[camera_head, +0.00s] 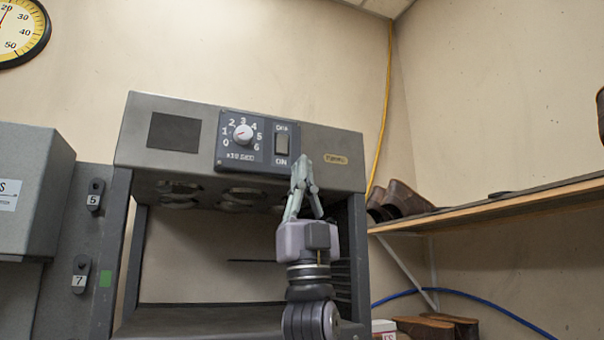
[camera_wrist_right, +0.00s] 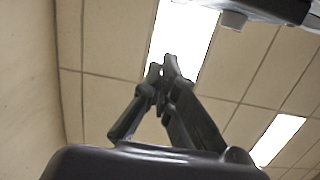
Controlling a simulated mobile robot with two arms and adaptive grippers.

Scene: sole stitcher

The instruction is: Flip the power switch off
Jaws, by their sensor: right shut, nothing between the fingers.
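The power switch (camera_head: 282,143) is a small rocker on the dark control panel of a grey machine, with OFF printed above it and ON below. My right gripper (camera_head: 302,160) is shut and empty, pointing upward, with its fingertips just right of and slightly below the switch in the head view. I cannot tell whether the fingertips touch the panel. In the right wrist view the gripper's fingers (camera_wrist_right: 167,70) are closed together against the ceiling, and the switch does not show. My left gripper is not in view.
A numbered dial (camera_head: 243,134) sits left of the switch on the same panel. The machine's front (camera_head: 175,132) overhangs an open bay. A wooden shelf (camera_head: 500,208) with brown shoes (camera_head: 400,200) is at the right. A grey cabinet (camera_head: 35,190) stands at the left.

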